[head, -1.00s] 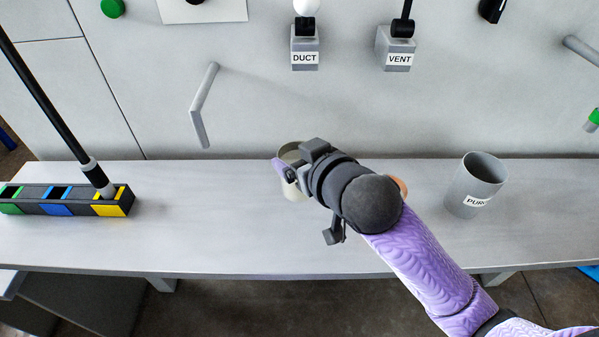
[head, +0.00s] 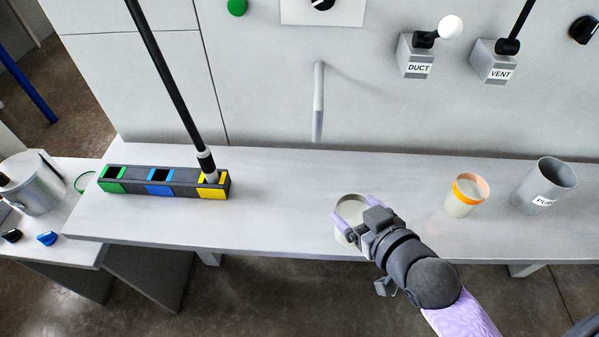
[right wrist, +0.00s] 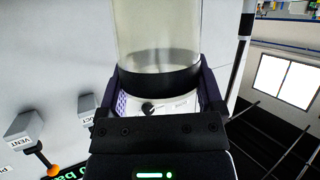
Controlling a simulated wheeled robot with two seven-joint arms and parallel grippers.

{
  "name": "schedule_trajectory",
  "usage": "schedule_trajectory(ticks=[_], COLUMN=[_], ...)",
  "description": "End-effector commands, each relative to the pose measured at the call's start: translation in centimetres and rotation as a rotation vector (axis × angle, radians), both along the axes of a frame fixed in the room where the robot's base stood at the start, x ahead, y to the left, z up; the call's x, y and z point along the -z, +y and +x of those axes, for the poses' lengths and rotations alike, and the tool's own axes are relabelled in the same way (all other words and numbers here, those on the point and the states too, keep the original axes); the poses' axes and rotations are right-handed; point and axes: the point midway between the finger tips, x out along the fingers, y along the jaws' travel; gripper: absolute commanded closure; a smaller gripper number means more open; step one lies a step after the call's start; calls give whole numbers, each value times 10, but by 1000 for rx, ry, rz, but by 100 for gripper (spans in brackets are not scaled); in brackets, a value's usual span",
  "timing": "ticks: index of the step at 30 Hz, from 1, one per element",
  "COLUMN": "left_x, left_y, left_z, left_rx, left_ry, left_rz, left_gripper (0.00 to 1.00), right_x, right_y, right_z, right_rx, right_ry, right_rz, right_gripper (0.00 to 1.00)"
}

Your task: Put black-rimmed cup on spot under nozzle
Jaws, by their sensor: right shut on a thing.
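My right gripper (head: 352,221) is shut on a pale cup (head: 349,207) near the bench's front side. In the right wrist view a clear cup (right wrist: 158,35) with a wide black band (right wrist: 160,80) is between the fingers. In the head view the gripper partly covers the cup, and I cannot tell whether it touches the bench. A grey pipe nozzle (head: 318,105) sticks out from the wall, behind and left of the cup. I make out no marked spot on the bench below it. My left gripper is not in view.
An orange-rimmed cup (head: 465,195) and a grey labelled container (head: 544,187) stand to the right on the bench (head: 275,215). A dark rack (head: 133,182) with coloured slots and a black pole (head: 165,80) is at the left. The bench below the nozzle looks clear.

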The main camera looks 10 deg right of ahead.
Motion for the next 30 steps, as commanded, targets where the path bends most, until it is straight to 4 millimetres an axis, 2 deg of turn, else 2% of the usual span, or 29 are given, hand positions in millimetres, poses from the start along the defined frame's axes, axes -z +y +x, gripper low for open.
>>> schedule_trajectory(ticks=[1, 6, 9, 12, 16, 22, 30], left_x=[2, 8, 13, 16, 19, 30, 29], left_y=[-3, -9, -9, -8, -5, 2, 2], left_z=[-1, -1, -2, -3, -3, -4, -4], left_rx=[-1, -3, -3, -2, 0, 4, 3], left_ry=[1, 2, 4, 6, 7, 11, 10], left_rz=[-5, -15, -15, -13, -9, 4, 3], left_gripper=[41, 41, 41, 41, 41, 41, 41], right_x=[-1, 1, 2, 2, 5, 38, 38], right_y=[3, 18, 26, 31, 33, 34, 33], right_z=[18, 79, 111, 134, 145, 145, 144], right_rx=[2, 0, 1, 0, 0, 0, 0], right_ry=[-9, -5, -2, 0, 2, 3, 1], right_rz=[2, 3, 4, 2, 1, 1, 1], right_gripper=[70, 71, 71, 70, 71, 71, 71])
